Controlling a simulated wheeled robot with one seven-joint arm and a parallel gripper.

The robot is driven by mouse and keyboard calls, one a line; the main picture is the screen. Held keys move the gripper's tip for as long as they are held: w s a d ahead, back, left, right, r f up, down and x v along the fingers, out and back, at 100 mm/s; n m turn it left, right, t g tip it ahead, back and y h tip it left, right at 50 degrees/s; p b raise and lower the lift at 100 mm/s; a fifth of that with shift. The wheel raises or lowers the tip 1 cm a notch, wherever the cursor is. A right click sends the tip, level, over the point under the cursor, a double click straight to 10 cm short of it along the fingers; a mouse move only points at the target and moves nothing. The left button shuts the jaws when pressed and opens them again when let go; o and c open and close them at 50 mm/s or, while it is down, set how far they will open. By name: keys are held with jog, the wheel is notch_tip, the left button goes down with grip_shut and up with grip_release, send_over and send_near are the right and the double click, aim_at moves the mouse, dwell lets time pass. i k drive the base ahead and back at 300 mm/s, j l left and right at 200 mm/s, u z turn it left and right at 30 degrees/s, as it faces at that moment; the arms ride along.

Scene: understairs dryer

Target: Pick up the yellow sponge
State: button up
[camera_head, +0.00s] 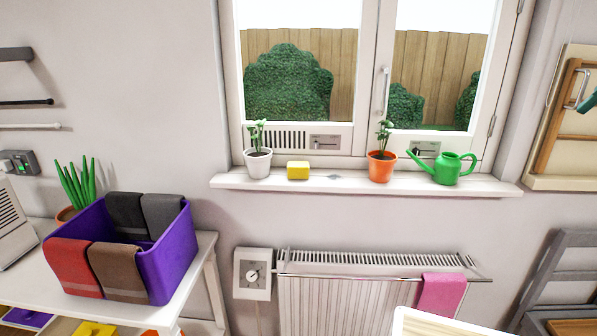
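The yellow sponge (298,171) is a small block lying on the white window sill (330,184). It sits between a white pot with a plant on its left and an orange pot with a plant on its right, apart from both. Nothing covers it. My gripper is not in view.
The white pot (258,164), orange pot (381,168) and green watering can (447,168) share the sill. Below are a radiator (330,305) with a pink cloth (441,293) and a wall box (252,273). A purple bin (172,262) with cloths stands on a white table (203,262) at left.

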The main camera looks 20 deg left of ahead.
aim_at(296, 170)
jog(key=i+j+u, duration=0.2)
jog(key=u, duration=0.2)
jog(key=i+j+u, duration=0.1)
jog(key=u, duration=0.3)
jog(key=i+u, duration=0.4)
jog(key=k+j, duration=0.05)
jog(key=k, duration=0.05)
